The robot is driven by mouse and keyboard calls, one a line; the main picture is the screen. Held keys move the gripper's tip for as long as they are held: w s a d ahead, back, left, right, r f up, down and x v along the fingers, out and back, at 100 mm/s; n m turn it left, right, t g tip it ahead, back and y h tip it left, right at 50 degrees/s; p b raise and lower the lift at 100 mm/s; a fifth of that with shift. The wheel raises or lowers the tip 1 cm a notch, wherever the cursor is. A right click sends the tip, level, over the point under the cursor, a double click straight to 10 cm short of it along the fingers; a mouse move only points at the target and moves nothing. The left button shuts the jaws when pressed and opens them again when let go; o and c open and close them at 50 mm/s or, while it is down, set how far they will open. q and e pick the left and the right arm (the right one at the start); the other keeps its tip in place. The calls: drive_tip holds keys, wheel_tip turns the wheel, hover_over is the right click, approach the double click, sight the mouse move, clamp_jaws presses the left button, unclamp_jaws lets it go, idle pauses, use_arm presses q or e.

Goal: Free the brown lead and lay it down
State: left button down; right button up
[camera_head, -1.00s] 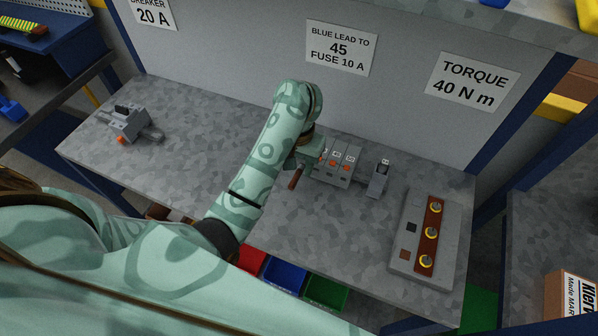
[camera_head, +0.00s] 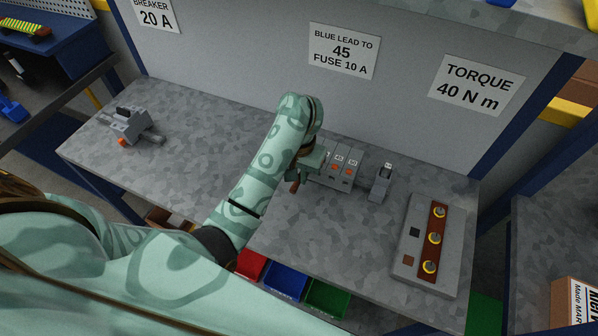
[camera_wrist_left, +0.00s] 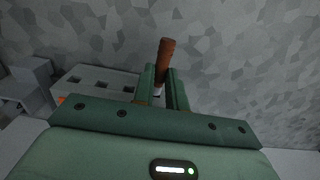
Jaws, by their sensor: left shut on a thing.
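The brown lead (camera_head: 294,187) is a short brown stick-like piece at my left gripper, in front of the grey terminal block (camera_head: 345,164) with its orange levers. My left gripper (camera_head: 302,177) is at the block's left end and shut on the lead. In the left wrist view, the brown lead (camera_wrist_left: 165,56) sticks out between the two green fingers (camera_wrist_left: 160,84), with a pale part at its base. The terminal block (camera_wrist_left: 95,82) lies just left of the fingers there. The fingers hide whether the lead's end is still inside the block. My right gripper is not in view.
A small grey device (camera_head: 383,183) stands right of the block. A grey base with a brown bar and yellow-ringed studs (camera_head: 434,240) lies at the right. Another grey device (camera_head: 130,125) is at the far left. The front middle of the bench (camera_head: 330,235) is clear.

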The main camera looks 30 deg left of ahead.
sight(293, 190)
use_arm(q)
drive_tip(key=shift+s+p, duration=0.3)
drive_tip(key=shift+s, duration=0.4)
idle(0.4)
drive_tip(key=shift+s+d+p, duration=0.15)
drive_tip(key=shift+s+p, duration=0.25)
drive_tip(key=shift+s, duration=0.85)
drive_tip(key=shift+s+d+f+p, duration=0.1)
drive_tip(key=shift+s+d+p, duration=0.05)
drive_tip(key=shift+s, duration=0.65)
drive_tip(key=shift+s+d+p, duration=0.1)
drive_tip(key=shift+s+p, duration=0.05)
drive_tip(key=shift+s, duration=0.6)
drive_tip(key=shift+w, duration=0.1)
drive_tip(key=w+b, duration=0.1)
drive_tip(key=w, duration=0.4)
drive_tip(key=shift+a, duration=0.2)
drive_tip(key=shift+w+a, duration=0.15)
drive_tip(key=shift+w, duration=0.05)
